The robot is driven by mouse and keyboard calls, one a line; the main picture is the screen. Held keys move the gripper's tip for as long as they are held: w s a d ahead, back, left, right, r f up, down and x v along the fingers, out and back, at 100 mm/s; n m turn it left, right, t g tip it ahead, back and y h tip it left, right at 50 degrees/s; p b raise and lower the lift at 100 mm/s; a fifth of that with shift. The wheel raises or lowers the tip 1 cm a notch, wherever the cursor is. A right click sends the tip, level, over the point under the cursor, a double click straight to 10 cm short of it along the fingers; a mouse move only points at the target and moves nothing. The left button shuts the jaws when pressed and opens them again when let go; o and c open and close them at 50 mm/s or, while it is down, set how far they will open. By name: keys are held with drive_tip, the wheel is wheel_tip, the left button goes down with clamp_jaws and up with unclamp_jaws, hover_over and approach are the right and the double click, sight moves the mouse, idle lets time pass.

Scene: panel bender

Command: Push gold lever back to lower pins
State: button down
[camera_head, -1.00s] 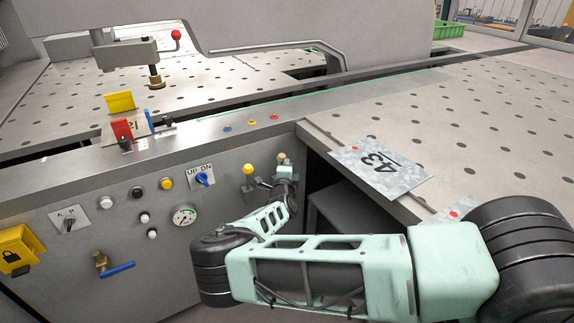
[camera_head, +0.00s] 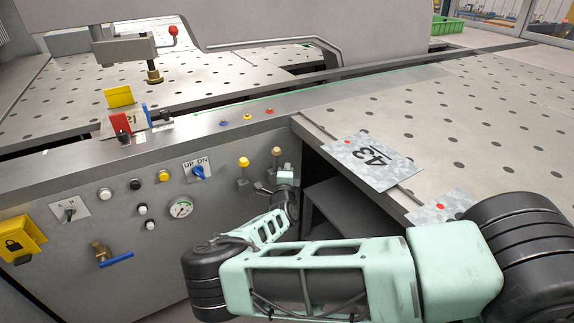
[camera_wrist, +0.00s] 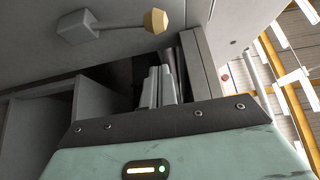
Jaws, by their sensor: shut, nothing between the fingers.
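Two levers stand on the front panel in the head view. One has a bright yellow knob (camera_head: 244,162), the other a tan-gold knob (camera_head: 276,151). In the wrist view, a lever with a faceted gold knob (camera_wrist: 155,21) juts from a grey block at the top, above and left of my fingertips. I cannot tell for sure which head-view lever it is. My gripper (camera_wrist: 160,72) is shut and empty, apart from that knob. In the head view, my wrist is just below the tan-gold knob, and the fingertips are hard to make out. I cannot make out the pins.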

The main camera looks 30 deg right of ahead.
drive_tip(key=b+v, duration=0.1)
drive_tip(key=v, duration=0.6)
drive_tip(key=shift+s+f, duration=0.15)
drive_tip(key=shift+s, duration=0.1)
drive_tip(key=s+a+r+m+g+h, duration=0.1)
drive_tip(key=s+r+m+g, duration=0.1)
drive_tip(key=s+m+g, duration=1.6)
drive_tip(key=s+a+r+m+t+y, duration=0.1)
drive_tip(key=s+a+r+m+y, duration=0.4)
drive_tip(key=s+a+r+m, duration=0.4)
drive_tip(key=s+a+r+m+t+y, duration=0.1)
drive_tip(key=s+a+r+m+y, duration=0.5)
drive_tip(key=r+m, duration=0.7)
drive_tip(key=s+a, duration=0.2)
drive_tip(key=s, duration=0.2)
drive_tip(key=shift+s+a+r+t, duration=0.2)
drive_tip(key=shift+s+a+t, duration=0.15)
drive_tip(key=shift+a+t, duration=0.05)
